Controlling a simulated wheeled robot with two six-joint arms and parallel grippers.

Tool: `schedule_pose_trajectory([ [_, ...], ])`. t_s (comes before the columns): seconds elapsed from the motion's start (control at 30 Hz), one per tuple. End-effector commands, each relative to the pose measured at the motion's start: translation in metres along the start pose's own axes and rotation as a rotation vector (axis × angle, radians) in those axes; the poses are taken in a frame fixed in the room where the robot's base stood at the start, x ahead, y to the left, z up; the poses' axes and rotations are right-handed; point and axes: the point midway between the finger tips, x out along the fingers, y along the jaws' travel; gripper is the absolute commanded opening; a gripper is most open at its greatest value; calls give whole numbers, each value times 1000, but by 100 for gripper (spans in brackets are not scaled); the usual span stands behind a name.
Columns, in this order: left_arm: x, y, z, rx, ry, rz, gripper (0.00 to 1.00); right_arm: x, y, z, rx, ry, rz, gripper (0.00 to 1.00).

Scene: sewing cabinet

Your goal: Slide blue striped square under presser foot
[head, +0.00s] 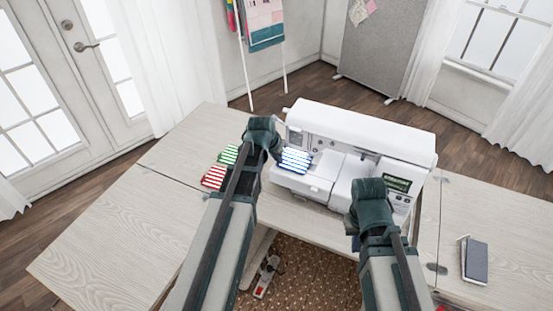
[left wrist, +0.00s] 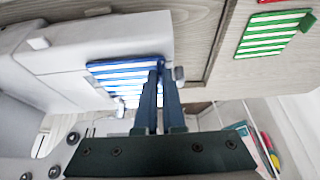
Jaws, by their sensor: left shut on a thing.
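The blue striped square (head: 295,159) lies at the left end of the white sewing machine (head: 365,130), on or just above its bed; I cannot tell whether it touches. My left gripper (head: 279,157) is shut on its edge. In the left wrist view the two fingers (left wrist: 158,75) are close together at the right part of the blue striped square (left wrist: 112,70). The presser foot cannot be made out in either view. My right gripper (head: 368,192) is in front of the machine's right part; its fingers are hidden.
A green striped square (head: 229,154) and a red striped square (head: 214,177) lie on the table (head: 120,215) left of the machine. A dark notebook-like item (head: 475,260) lies at the right. A foot pedal (head: 266,276) is on the floor below. The left table leaf is clear.

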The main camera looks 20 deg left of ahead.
Motion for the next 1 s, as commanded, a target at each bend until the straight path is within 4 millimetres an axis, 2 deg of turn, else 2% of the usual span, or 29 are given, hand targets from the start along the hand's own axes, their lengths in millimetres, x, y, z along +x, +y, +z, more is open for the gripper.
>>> schedule_pose_trajectory([
  [0.47, 0, 0, 0, 0, 0, 0, 0, 0, 0, 0, 0, 0, 0, 0],
  [0.5, 0, 0, 0, 0, 0, 0, 12, 0, 0, 0, 0, 0, 0, 0],
  [0.67, 0, 0, 0, 0, 0, 0, 40, 0, 0, 0, 0, 0, 0, 0],
  [1.0, 0, 0, 0, 0, 0, 0, 41, 0, 0, 0, 0, 0, 0, 0],
])
